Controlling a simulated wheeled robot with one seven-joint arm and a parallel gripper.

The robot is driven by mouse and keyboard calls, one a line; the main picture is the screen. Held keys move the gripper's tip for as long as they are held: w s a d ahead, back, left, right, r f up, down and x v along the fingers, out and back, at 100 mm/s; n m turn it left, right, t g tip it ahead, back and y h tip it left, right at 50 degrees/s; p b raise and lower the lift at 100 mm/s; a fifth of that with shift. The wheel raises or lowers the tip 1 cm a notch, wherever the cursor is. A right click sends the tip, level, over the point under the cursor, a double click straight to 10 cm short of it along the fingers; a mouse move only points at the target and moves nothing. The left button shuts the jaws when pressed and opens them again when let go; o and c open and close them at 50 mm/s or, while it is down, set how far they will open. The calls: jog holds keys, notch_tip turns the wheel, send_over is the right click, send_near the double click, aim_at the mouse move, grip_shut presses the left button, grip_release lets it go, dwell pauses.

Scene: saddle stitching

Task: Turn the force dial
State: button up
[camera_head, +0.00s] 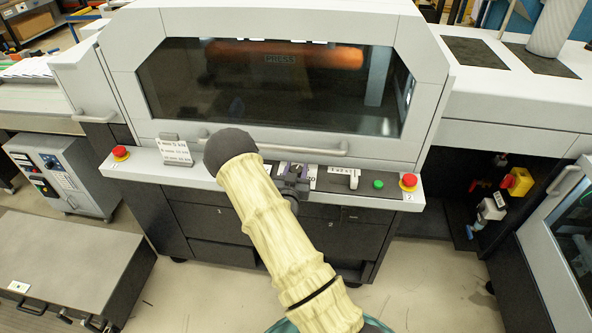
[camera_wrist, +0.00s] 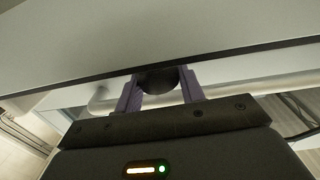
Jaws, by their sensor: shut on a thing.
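The force dial shows in the wrist view as a dark round knob (camera_wrist: 158,79) on the machine's front ledge. My gripper (camera_wrist: 160,88) is there with its two purple fingers on either side of the knob, shut on it. In the head view my gripper (camera_head: 292,182) is at the middle of the control ledge, below the press window. My pale, sleeved arm hides part of the ledge, and the dial itself is hidden behind the gripper. The dial's marks cannot be read.
A red button (camera_head: 120,152) and a small sign (camera_head: 174,150) are left on the ledge. A long handle bar (camera_head: 310,150) runs just above.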

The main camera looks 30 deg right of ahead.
jog(key=shift+f+n+t+y+b, duration=0.1)
jog(key=shift+n+t+y+b, duration=0.2)
jog(key=shift+n+y+b, duration=0.15)
jog(key=shift+n+t+y+b, duration=0.5)
jog(key=shift+n+y+b, duration=0.05)
jog(key=shift+y, duration=0.3)
jog(key=n+y+b, duration=0.1)
jog(key=y, duration=0.1)
jog(key=n+t+y+b, duration=0.1)
jog(key=y, duration=0.1)
jog(key=shift+d+n+t, duration=0.15)
jog(key=shift+n+t, duration=0.15)
jog(key=shift+n, duration=0.1)
jog(key=shift+n+y+b, duration=0.9)
jog(key=shift+n+y, duration=0.25)
jog(key=shift+y, duration=0.7)
jog(key=shift+n+y+b, duration=0.85)
jog(key=shift+n+y, duration=0.3)
jog(key=shift+y, duration=0.7)
jog(key=o, duration=1)
jog(key=shift+c, duration=0.2)
jog(key=shift+s, duration=0.15)
